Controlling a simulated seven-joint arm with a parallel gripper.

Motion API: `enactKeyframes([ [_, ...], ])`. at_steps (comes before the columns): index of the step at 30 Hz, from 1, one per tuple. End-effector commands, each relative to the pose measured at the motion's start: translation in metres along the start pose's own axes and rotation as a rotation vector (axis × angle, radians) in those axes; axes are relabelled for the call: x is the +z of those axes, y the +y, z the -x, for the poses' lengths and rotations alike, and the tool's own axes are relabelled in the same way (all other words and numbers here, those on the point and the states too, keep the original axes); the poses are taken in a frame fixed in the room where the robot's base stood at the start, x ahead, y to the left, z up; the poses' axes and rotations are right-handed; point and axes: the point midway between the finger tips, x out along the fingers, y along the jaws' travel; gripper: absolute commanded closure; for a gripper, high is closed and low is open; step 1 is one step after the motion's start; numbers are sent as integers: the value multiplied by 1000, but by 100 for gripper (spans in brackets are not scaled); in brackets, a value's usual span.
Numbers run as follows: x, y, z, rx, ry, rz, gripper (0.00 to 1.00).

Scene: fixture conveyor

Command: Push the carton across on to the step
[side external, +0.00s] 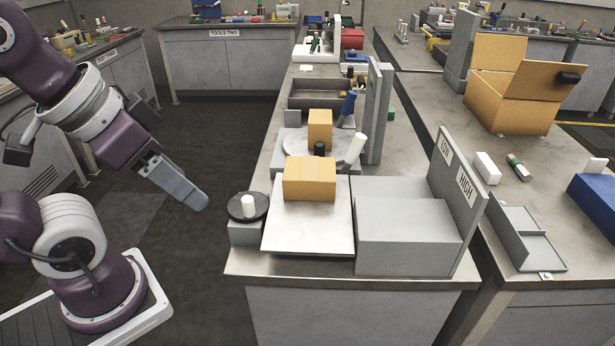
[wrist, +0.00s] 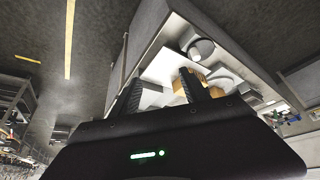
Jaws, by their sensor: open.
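A tan carton (side external: 310,178) sits upright on a pale flat plate (side external: 307,232) near the front of the bench. To its right is a grey two-level step (side external: 408,225); the upright panel behind it is labelled LOW and HIGH. The step's lower level lies behind its raised front block. My gripper (side external: 190,194) hangs left of the bench, beyond its edge, apart from the carton. In the wrist view, my gripper (wrist: 161,92) is open and empty, its two dark fingers spread. A tan carton surface (wrist: 203,80) shows there, partly hidden by the right finger.
A dark round knob with a white top (side external: 248,206) stands left of the plate. A second tan box (side external: 320,128) stands behind the carton on a round disc, with a leaning white cylinder (side external: 354,149) beside it. A tall grey panel (side external: 378,110) rises behind the step.

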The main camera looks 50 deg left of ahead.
Motion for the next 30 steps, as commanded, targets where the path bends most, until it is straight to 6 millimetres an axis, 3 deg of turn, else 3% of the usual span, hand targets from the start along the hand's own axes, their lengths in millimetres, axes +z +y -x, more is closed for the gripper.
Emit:
enactKeyframes([
  [12, 0, 0, 0, 0, 0, 0, 46],
  [16, -13, -4, -1, -12, -24, -33, 72],
  [19, -52, -17, -8, -34, -104, -148, 92],
  [21, -89, -36, -24, -36, -185, -266, 100],
  [24, -135, -73, -61, 0, -301, -439, 100],
  [27, -164, -116, -106, 69, -390, -589, 100],
  [30, -175, -150, -144, 139, -440, -697, 100],
])
